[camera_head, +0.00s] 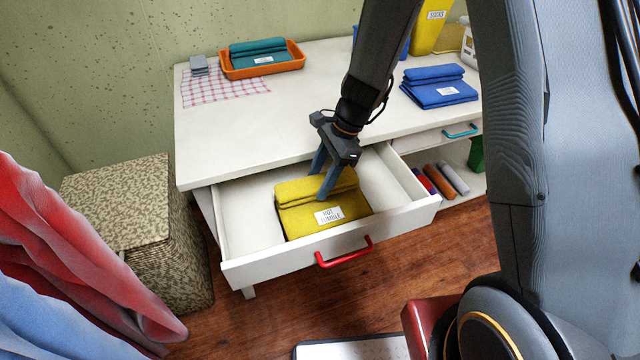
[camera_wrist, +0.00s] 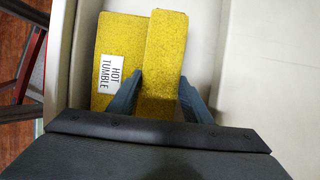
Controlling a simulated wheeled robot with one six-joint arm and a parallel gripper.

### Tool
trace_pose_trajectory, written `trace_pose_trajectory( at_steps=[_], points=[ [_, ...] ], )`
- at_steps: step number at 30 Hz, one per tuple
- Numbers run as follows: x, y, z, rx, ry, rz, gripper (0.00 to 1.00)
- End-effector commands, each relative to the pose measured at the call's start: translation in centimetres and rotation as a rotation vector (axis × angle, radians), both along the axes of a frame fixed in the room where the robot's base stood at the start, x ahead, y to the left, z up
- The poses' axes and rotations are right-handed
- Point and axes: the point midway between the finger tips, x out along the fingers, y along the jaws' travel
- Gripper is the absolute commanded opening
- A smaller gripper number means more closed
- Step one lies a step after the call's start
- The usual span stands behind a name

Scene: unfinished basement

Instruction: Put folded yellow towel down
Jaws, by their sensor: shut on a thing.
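The folded yellow towel (camera_head: 300,217) is in the open white drawer (camera_head: 240,257), with a white "HOT TUMBLE" label facing the front. My gripper (camera_head: 326,180) reaches down into the drawer from above, its two blue-grey fingers shut on the towel's raised fold. In the wrist view the yellow towel (camera_wrist: 162,50) lies between the fingertips of my gripper (camera_wrist: 160,85), one finger on each side of the fold. Whether the towel's underside touches the drawer floor cannot be told.
The drawer's red handle (camera_head: 345,252) faces the front. On the white table (camera_head: 290,120) are an orange tray (camera_head: 233,73) with a teal towel, a checked cloth (camera_head: 225,92) and a folded blue towel (camera_head: 425,98). A woven hamper (camera_head: 130,215) stands left. The drawer has bare space right of the towel.

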Motion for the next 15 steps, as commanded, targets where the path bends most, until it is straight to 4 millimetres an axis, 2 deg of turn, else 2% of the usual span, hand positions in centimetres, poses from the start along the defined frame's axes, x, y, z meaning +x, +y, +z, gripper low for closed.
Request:
trace_pose_trajectory(
  at_steps=[1,4,14,15],
  points=[
    [-0.1,0.0,-0.9,0.000,0.003,0.000,0.17],
    [-0.1,0.0,-1.9,0.001,0.001,0.000,0.17],
    [0.0,0.1,-2.1,0.000,0.000,0.001,0.17],
    [0.0,0.0,-2.2,0.000,0.000,0.001,0.47]
  ],
)
